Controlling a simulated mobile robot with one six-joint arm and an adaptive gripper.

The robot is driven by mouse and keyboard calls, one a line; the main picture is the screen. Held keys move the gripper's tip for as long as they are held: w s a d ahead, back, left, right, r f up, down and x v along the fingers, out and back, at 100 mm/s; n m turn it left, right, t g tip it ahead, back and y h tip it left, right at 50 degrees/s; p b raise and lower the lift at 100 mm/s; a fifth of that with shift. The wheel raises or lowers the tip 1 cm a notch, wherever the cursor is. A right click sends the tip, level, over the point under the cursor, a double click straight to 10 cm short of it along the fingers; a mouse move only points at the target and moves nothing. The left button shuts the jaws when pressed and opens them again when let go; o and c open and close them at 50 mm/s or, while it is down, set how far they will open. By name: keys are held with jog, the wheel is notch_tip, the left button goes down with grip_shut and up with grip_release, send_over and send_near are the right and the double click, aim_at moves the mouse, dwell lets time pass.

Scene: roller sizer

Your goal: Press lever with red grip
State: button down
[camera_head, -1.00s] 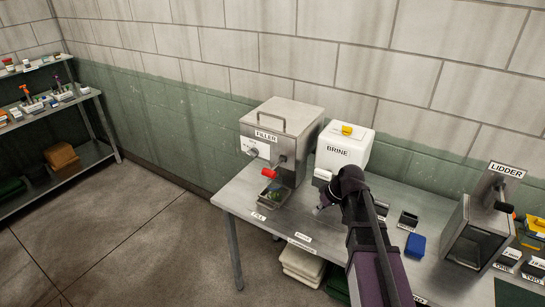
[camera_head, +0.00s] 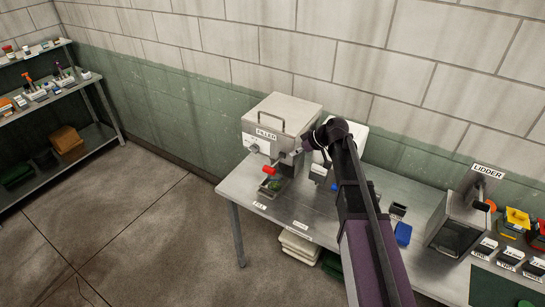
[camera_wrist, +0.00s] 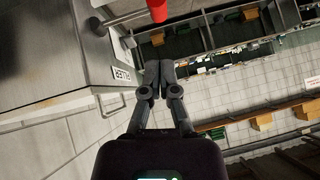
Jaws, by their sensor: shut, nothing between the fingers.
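The FILLER machine (camera_head: 262,150) is a grey metal box at the left end of the steel bench. Its lever has a red grip (camera_head: 270,170) that sticks out at the front, above a small tray (camera_head: 263,191) with something green in it. In the wrist view the red grip (camera_wrist: 157,9) is at the top edge, on a metal rod (camera_wrist: 125,20) coming from the left. My gripper (camera_wrist: 158,65) is shut and empty, with its fingertips below the red grip in that picture and apart from it. In the head view my arm reaches to the machine's right side, and my fingertips are hard to make out.
The white BRINE machine (camera_head: 355,140) is partly hidden behind my arm. The LIDDER machine (camera_head: 455,225) and a blue block (camera_head: 403,233) are further right on the bench (camera_head: 300,215). A shelf (camera_head: 60,100) with small items stands at the left. Floor between is clear.

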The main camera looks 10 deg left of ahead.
jog(key=shift+w+a+r+n+p, duration=0.15)
jog(key=shift+w+a+r+p, duration=0.2)
jog(key=shift+r, duration=0.3)
jog(key=shift+w+a+r+n+p, duration=0.2)
jog(key=shift+w+a+r, duration=0.1)
jog(key=shift+r, duration=0.3)
jog(key=shift+f, duration=0.15)
jog(key=b, duration=0.7)
send_over(274, 164)
jog(key=s, duration=0.2)
jog(key=f, duration=0.6)
jog(key=shift+s+d+f, duration=0.2)
jog(key=shift+d+f, duration=0.05)
jog(key=shift+f, duration=0.1)
jog(key=shift+a+f+b, duration=0.25)
jog(key=shift+f+b, duration=0.05)
jog(key=shift+s+f+b, duration=0.2)
jog(key=shift+f+b, duration=0.65)
jog(key=shift+s+f+b, duration=0.15)
jog(key=shift+f+b, duration=0.65)
jog(key=shift+d+f, duration=0.15)
jog(key=shift+f, duration=0.05)
